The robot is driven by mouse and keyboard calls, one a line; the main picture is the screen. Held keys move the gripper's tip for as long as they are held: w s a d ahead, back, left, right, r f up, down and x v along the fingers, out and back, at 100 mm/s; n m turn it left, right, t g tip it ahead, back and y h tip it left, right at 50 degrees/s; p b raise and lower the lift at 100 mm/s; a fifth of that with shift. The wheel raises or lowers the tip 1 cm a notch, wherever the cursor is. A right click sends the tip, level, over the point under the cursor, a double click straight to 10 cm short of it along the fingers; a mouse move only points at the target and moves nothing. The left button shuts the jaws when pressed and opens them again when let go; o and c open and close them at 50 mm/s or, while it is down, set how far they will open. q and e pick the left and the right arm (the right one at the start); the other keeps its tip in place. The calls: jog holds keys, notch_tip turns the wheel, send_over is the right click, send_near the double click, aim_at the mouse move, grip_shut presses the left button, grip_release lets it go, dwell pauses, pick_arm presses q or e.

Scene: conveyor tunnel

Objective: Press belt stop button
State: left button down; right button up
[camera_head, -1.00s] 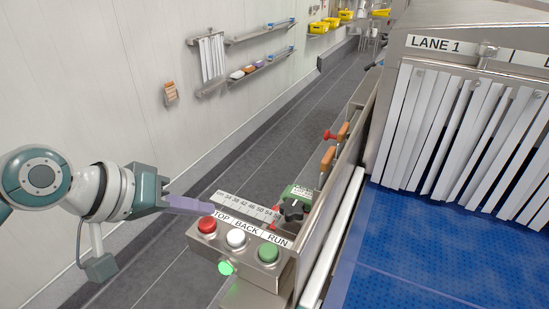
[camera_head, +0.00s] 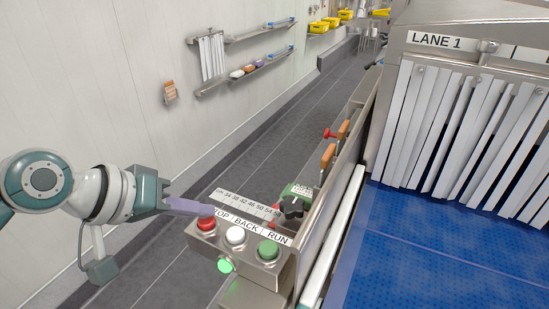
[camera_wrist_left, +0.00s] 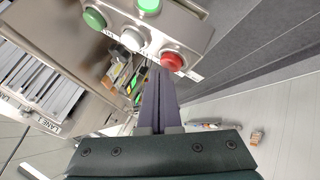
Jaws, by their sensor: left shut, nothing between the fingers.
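The control box (camera_head: 208,249) carries a red button (camera_head: 206,225) under a label that reads "TOP" where it shows, a white button (camera_head: 235,236) under "BACK" and a green button (camera_head: 268,249) under "RUN". My left gripper (camera_head: 212,210) is shut and empty, its fingertips just above and behind the red button; touching or apart I cannot tell. In the left wrist view the shut fingers (camera_wrist_left: 157,75) point at the box beside the red button (camera_wrist_left: 172,61). My right gripper is not in view.
A lit green lamp (camera_head: 226,265) sits on the box's front. The blue conveyor belt (camera_head: 420,255) and the LANE 1 tunnel with white strip curtains (camera_head: 440,125) lie to the right. A black knob (camera_head: 291,207) stands behind the buttons.

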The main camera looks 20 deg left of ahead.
aim_at(200, 224)
pick_arm(q)
jog(key=shift+f+b, duration=0.35)
jog(key=shift+f, duration=0.15)
jog(key=shift+r, duration=0.1)
dwell(0.5)
jog(key=shift+r+p, duration=0.9)
jog(key=shift+p, duration=0.2)
notch_tip(200, 224, up, 5)
jog(key=p, duration=0.5)
jog(key=shift+r, duration=0.1)
